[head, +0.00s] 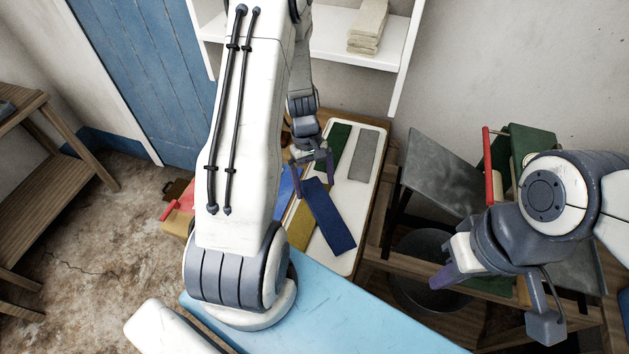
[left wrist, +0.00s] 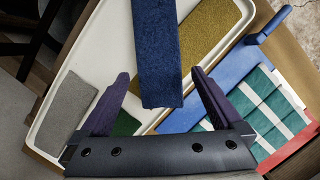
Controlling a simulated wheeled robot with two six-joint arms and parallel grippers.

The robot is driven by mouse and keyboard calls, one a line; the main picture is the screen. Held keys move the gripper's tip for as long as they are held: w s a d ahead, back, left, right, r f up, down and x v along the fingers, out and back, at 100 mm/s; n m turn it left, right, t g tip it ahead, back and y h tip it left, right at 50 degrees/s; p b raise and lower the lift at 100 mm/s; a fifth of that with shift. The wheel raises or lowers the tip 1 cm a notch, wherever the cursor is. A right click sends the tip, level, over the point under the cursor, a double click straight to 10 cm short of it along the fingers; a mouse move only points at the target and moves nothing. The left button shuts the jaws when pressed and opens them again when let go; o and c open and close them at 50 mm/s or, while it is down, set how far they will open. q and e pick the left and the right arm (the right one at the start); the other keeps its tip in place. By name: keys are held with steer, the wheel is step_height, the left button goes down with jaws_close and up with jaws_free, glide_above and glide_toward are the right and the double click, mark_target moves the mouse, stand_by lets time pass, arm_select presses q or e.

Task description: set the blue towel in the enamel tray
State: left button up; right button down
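The dark blue towel (head: 328,218) lies as a flat strip over the white enamel tray (head: 357,193), partly across a mustard towel (head: 301,228). My left gripper (head: 314,184) is above the towel's far end. In the left wrist view the blue towel (left wrist: 158,50) ends between the two spread purple fingers of that gripper (left wrist: 160,101), with a gap on both sides; the fingers are open and do not hold it. The tray (left wrist: 108,62) shows there too. My right gripper (head: 452,268) is well right of the tray; its finger gap is not clear.
Green (head: 337,147) and grey (head: 364,155) towels lie in the tray's far part. A blue frame (left wrist: 275,35) with striped cloth (left wrist: 262,112) is beside the tray. A light blue surface (head: 345,310) is in front. A red-barred stand (head: 488,165) is right.

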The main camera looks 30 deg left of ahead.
arm_select(q)
steer(key=shift+r, duration=0.2)
steer(key=b+v, duration=0.1)
steer(key=v, duration=1.1)
steer(key=s+d+r+m+y, duration=0.1)
steer(key=s+d+r+m, duration=0.15)
steer(key=d, duration=0.35)
steer(key=s+d+r+m, duration=0.1)
steer(key=d+r+m, duration=0.1)
steer(key=d+m, duration=0.3)
steer(key=s+d+r+m+y, duration=0.1)
steer(key=s+d+r+m, duration=0.1)
steer(key=d, duration=0.5)
steer(key=s+d+m, duration=0.3)
steer(key=s+m, duration=0.2)
steer(key=s, duration=0.1)
steer(key=s+d+r+m+t, duration=0.1)
steer(key=s+d+m, duration=0.3)
steer(key=s, duration=0.3)
steer(key=shift+d+r+m+t, duration=0.2)
steer(key=shift+d+m+t, duration=0.1)
steer(key=shift+m, duration=0.15)
